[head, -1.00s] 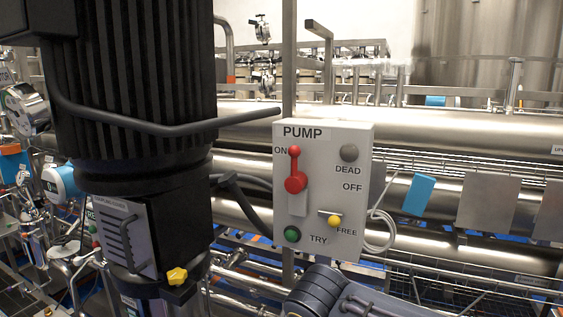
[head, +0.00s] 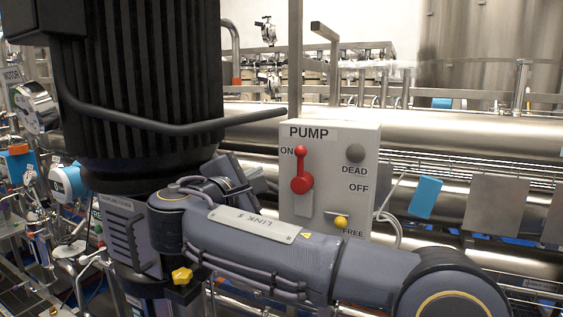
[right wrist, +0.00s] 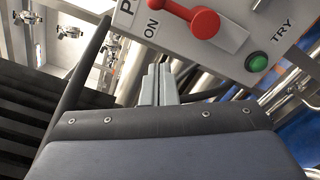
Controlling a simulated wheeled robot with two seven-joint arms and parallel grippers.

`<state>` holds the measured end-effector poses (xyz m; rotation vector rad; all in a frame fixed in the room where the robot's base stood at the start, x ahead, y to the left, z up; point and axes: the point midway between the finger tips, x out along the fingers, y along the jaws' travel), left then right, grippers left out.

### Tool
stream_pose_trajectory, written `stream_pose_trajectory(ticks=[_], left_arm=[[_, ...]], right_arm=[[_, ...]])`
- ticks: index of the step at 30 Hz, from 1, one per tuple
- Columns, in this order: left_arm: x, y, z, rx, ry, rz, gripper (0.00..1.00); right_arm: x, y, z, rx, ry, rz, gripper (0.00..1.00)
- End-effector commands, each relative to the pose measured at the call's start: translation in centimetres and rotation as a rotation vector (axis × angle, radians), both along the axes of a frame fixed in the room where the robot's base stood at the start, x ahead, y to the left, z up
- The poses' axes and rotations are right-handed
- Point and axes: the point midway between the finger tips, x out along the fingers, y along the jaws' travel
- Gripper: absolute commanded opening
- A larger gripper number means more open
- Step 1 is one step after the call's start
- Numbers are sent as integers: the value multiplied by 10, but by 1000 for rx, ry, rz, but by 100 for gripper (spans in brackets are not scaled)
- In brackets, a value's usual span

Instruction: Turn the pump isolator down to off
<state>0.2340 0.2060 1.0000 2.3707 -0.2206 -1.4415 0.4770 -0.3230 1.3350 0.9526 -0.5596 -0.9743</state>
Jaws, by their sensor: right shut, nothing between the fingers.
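The pump isolator is a light grey box (head: 328,140) labelled PUMP in the head view. Its red handle (head: 301,182) points up at ON, with OFF marked lower right. The red handle (right wrist: 200,20) also shows at the top of the right wrist view, partly cut off. My right gripper (head: 238,168) is just left of the box, apart from the handle. Its two fingers (right wrist: 158,72) are together and empty in the right wrist view. My right arm crosses in front of the box's lower part and hides the TRY button in the head view. My left gripper is out of view.
A grey lamp (head: 355,153) marked DEAD and a yellow knob (head: 341,222) marked FREE are on the box. The green TRY button (right wrist: 256,62) shows in the right wrist view. A large black motor (head: 140,80) with a bent bar (head: 190,127) stands close left. Steel pipes run behind.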

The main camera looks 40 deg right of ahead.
Motion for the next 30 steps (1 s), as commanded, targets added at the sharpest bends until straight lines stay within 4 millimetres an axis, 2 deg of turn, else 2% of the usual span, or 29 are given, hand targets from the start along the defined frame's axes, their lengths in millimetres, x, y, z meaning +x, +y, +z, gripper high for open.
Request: stream_pose_trajectory(ticks=[5,17,21,30], left_arm=[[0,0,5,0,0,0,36],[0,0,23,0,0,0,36],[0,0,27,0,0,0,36],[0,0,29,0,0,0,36]], right_arm=[[9,-18,1,1,1,-4,0],[48,-92,0,0,3,-5,0],[25,-90,13,2,-3,1,0],[11,-91,18,2,0,0,0]])
